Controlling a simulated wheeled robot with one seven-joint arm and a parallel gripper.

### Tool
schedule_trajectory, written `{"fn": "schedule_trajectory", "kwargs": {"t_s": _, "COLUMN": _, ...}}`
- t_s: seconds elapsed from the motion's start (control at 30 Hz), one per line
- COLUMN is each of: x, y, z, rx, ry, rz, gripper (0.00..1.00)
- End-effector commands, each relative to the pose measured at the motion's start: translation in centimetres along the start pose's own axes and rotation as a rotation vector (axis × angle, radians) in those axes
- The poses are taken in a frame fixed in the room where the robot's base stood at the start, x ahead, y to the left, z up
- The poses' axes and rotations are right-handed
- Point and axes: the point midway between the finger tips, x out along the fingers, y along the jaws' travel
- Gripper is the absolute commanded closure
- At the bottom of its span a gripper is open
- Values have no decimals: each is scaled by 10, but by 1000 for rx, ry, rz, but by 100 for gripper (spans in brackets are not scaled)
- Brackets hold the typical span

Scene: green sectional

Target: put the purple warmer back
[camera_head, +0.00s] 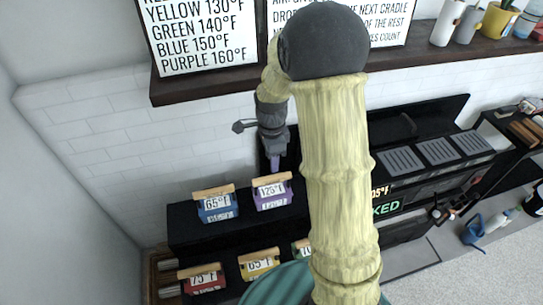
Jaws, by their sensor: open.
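The purple warmer (272,194) has a wooden top bar and a white label reading 125°F. It sits on the black upper shelf (183,233), right of the blue warmer (217,207), labelled 65°F. My gripper (273,145) is above the purple warmer, in front of the tiled wall, and open. A narrow purple piece shows just under the gripper, above the warmer's bar; I cannot tell what it is or whether it touches. My arm hides the area to the right of the purple warmer.
Below are red (203,279), yellow (259,264) and partly hidden green (301,248) warmers. A sign (202,35) lists colours with temperatures, including purple 160°F. A dark wall shelf (205,91) overhangs the scene. A black unit with grey slotted panels (438,151) stands at right.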

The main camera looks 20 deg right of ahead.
Motion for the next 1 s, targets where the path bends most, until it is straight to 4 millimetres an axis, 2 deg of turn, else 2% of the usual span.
{"fn": "schedule_trajectory", "kwargs": {"t_s": 0.23, "x": -1, "y": 2, "z": 0, "rx": -19, "ry": 0, "rz": -3, "gripper": 57}}
{"fn": "schedule_trajectory", "kwargs": {"t_s": 0.37, "x": -8, "y": 12, "z": 0, "rx": -133, "ry": 1, "rz": -21, "gripper": 57}}
{"fn": "schedule_trajectory", "kwargs": {"t_s": 0.7, "x": -35, "y": 71, "z": 0, "rx": -783, "ry": 46, "rz": -112, "gripper": 57}}
{"fn": "schedule_trajectory", "kwargs": {"t_s": 1.0, "x": -49, "y": 127, "z": 0, "rx": -1371, "ry": 142, "rz": -172, "gripper": 57}}
